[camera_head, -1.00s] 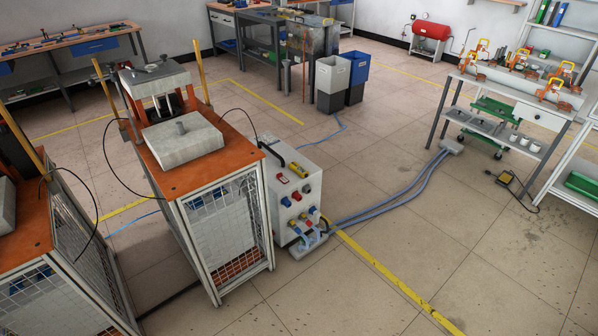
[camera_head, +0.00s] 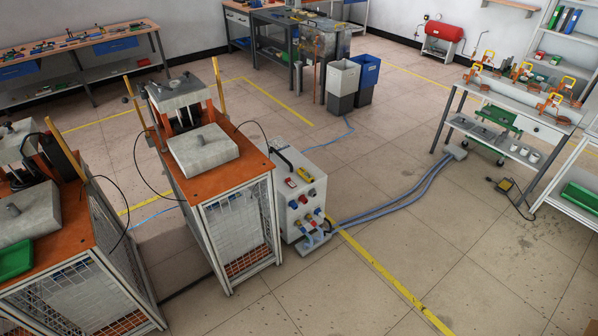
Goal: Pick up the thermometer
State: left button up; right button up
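Neither of my grippers is in view.
Two orange-topped caged stands (camera_head: 245,160) (camera_head: 75,245) with press-like machines are at the left. Blue hoses (camera_head: 405,200) cross the floor to a workbench (camera_head: 510,97) at the right. Grey and blue bins (camera_head: 343,85) (camera_head: 366,72) stand behind. The front right floor is mostly clear.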

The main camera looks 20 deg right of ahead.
aim_at(308, 177)
jog(key=z, duration=0.05)
jog(key=i, duration=1.8)
